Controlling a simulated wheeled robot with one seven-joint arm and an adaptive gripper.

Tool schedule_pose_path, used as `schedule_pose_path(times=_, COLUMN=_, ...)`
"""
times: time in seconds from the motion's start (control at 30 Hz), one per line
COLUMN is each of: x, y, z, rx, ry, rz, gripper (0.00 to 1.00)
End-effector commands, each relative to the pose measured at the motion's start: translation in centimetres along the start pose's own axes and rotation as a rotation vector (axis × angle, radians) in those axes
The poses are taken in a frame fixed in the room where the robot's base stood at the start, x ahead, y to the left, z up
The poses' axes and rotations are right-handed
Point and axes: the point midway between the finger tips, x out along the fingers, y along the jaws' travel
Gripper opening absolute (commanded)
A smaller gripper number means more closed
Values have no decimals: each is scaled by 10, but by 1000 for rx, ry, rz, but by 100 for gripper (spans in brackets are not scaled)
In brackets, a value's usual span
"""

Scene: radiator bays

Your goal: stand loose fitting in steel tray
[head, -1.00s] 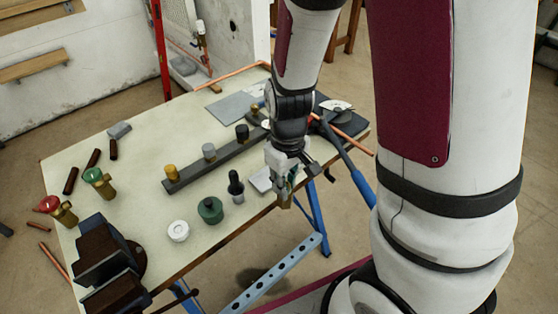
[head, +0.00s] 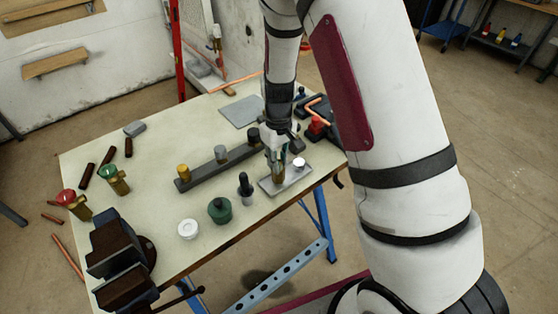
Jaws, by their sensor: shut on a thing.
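My gripper (head: 276,152) points down over the steel tray (head: 269,189) at the front right of the bench. It is shut on a brass-coloured loose fitting (head: 278,173), which it holds roughly upright. The fitting's lower end appears at or just above the tray's surface; I cannot tell whether it touches. The tray is a flat grey plate, partly hidden behind the gripper and the fitting. A small white round piece (head: 299,162) shows at the tray's right side.
A dark rail with several capped posts (head: 207,168) lies behind and left of the tray. A dark bottle-like piece (head: 245,186), green pot (head: 220,210) and white ring (head: 188,229) stand to its left. A vise (head: 115,255) is at front left.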

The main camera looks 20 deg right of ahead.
Motion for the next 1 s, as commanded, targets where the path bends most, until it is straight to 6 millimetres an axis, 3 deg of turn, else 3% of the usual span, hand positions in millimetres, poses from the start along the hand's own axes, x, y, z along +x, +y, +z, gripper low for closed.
schedule_pose_path(times=0.43, x=7, y=0, z=-1, rx=-1, ry=1, rz=1, gripper=0)
schedule_pose_path(times=0.47, x=8, y=0, z=0, rx=-1, ry=1, rz=0, gripper=22)
schedule_pose_path(times=0.53, x=7, y=0, z=0, rx=-1, ry=1, rz=0, gripper=38)
schedule_pose_path(times=0.87, x=6, y=0, z=0, rx=-1, ry=2, rz=1, gripper=40)
schedule_pose_path(times=1.0, x=-3, y=0, z=-1, rx=-1, ry=4, rz=1, gripper=40)
